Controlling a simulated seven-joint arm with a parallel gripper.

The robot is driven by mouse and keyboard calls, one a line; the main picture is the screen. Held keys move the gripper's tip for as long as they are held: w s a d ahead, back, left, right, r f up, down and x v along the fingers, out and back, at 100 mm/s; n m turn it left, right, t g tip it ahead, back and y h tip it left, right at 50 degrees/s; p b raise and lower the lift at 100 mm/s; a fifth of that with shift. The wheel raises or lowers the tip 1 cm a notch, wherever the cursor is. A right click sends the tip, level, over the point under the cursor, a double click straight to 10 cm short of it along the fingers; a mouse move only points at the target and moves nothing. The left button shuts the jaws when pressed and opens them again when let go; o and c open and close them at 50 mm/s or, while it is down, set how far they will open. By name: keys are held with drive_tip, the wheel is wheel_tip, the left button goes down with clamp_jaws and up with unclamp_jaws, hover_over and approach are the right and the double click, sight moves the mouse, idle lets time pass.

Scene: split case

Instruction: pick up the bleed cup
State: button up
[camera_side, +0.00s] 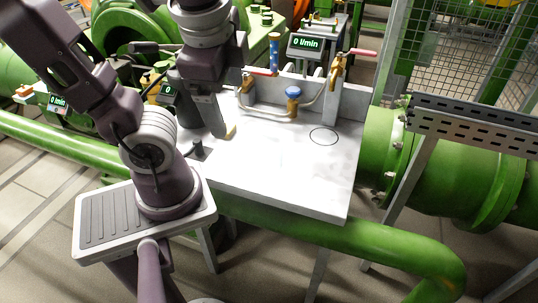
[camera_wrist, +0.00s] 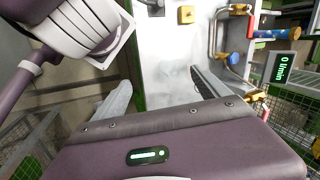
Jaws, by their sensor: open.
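My gripper (camera_wrist: 160,78) is open and empty, its two grey fingers apart above the white bench top. In the side view my gripper (camera_side: 214,130) hangs over the left part of the bench. I cannot clearly pick out the bleed cup. A small dark piece (camera_side: 198,149) stands near the bench's front left edge, apart from the fingers; a similar grey piece (camera_wrist: 152,5) is cut off at the wrist view's top. A tan piece (camera_side: 230,131) shows by my fingers in the side view.
A thin dark ring (camera_side: 323,135) is marked on the bench's right side. Pipework with a blue-topped valve (camera_side: 293,93) and a red-handled brass tap (camera_side: 337,68) lines the back. A flow display (camera_side: 305,43) stands behind. The front middle of the bench (camera_side: 285,180) is clear.

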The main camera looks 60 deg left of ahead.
sight(269, 146)
drive_tip(key=w+a+r+m+t+y, duration=0.2)
drive_tip(key=w+m+t+y, duration=0.2)
drive_tip(key=w+m+y, duration=0.85)
drive_tip(key=s+f+m+h, duration=0.1)
drive_tip(key=f, duration=0.5)
drive_tip(key=s+f+m+h, duration=0.1)
drive_tip(key=s+f, duration=0.1)
drive_tip(key=f, duration=0.5)
drive_tip(key=s+f+m+h, duration=0.1)
drive_tip(key=f, duration=0.6)
drive_tip(key=shift+s+a+f+g+h, duration=0.25)
drive_tip(key=shift+a+g+h, duration=0.05)
drive_tip(key=shift+h, duration=0.05)
drive_tip(key=x, duration=0.7)
drive_tip(key=shift+w+d, duration=0.15)
drive_tip(key=shift+w, duration=0.15)
drive_tip(key=c, duration=1.5)
drive_tip(key=shift+o, duration=0.2)
drive_tip(key=shift+r, duration=0.1)
